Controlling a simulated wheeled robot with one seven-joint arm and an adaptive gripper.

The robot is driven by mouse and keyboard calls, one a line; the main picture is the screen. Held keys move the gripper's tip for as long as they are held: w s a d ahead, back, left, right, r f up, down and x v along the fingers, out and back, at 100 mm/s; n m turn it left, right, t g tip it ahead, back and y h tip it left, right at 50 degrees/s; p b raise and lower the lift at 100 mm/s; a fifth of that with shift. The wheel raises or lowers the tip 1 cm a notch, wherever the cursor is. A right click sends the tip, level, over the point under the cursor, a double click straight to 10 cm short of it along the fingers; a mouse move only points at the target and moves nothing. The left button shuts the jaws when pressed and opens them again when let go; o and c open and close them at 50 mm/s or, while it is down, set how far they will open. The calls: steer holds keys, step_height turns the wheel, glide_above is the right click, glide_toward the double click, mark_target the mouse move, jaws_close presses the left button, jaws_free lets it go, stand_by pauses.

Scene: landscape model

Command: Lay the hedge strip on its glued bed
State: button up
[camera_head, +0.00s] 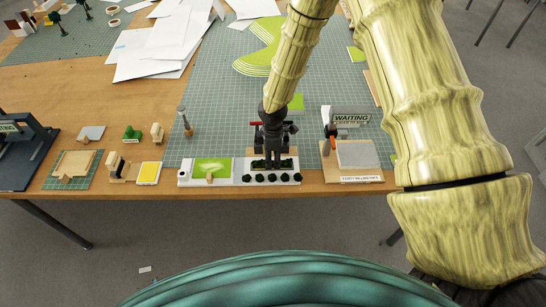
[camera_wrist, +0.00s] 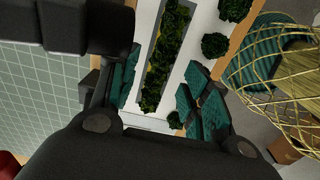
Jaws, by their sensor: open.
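The hedge strip (camera_wrist: 166,62) is a narrow row of dark green foliage with yellowish patches. In the wrist view it lies in a grey slot of a white tray (camera_wrist: 205,20). My gripper (camera_wrist: 160,95) is open, its teal finger pads on either side of the strip; I cannot tell if they touch it. In the head view my gripper (camera_head: 272,163) points down over the back of the white tray (camera_head: 296,178), hiding the strip. Left of it, a green panel (camera_head: 203,165) with a paler patch sits in a white frame; I cannot tell whether this is the glued bed.
Several round bushes (camera_head: 272,178) line the tray's front. A yellow pad (camera_head: 149,172) is to the left. The green cutting mat (camera_head: 215,118) behind has bare room. The table's front edge is close.

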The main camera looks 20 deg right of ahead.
mark_target(273, 162)
steer(key=shift+r+p, duration=1.35)
steer(key=shift+r, duration=0.75)
